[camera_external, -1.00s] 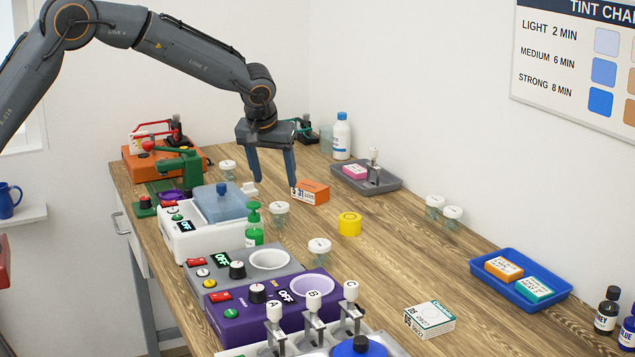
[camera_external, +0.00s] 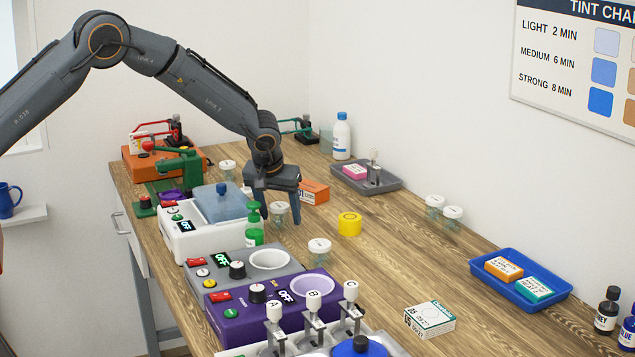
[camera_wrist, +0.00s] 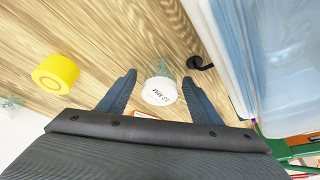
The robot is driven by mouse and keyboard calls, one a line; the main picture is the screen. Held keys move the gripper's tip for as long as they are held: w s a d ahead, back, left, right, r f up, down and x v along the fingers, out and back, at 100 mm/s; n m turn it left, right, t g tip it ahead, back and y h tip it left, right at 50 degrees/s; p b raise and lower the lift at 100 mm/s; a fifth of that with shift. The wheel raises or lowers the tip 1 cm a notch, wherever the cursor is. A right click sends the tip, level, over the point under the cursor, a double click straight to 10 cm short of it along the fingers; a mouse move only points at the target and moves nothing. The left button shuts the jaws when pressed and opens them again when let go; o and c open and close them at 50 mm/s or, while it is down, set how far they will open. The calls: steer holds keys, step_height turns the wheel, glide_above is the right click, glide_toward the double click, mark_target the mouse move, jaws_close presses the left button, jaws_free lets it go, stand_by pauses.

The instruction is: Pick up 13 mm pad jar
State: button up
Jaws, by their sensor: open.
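A small clear jar with a white lid (camera_external: 279,207) stands on the wooden bench. In the wrist view its lid (camera_wrist: 160,92) shows between my fingers, with small upside-down print that seems to read 13 mm. My gripper (camera_external: 279,218) is open and low over this jar, one finger on each side. In the wrist view my gripper (camera_wrist: 160,79) has a gap on both sides of the lid, and I see no contact. Similar white-lidded jars stand nearer the camera (camera_external: 319,250), further back (camera_external: 228,168) and by the wall (camera_external: 434,204); their labels are unreadable.
A green pump bottle (camera_external: 254,230) and a white bath unit with a blue lid (camera_external: 221,201) stand close left of my gripper. An orange box (camera_external: 315,191) lies behind it. A yellow roll (camera_external: 350,224) is to the right.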

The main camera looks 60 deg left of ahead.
steer(key=shift+w+f, duration=0.1)
steer(key=shift+f, duration=0.05)
steer(key=c, duration=1.1)
steer(key=shift+c, duration=0.2)
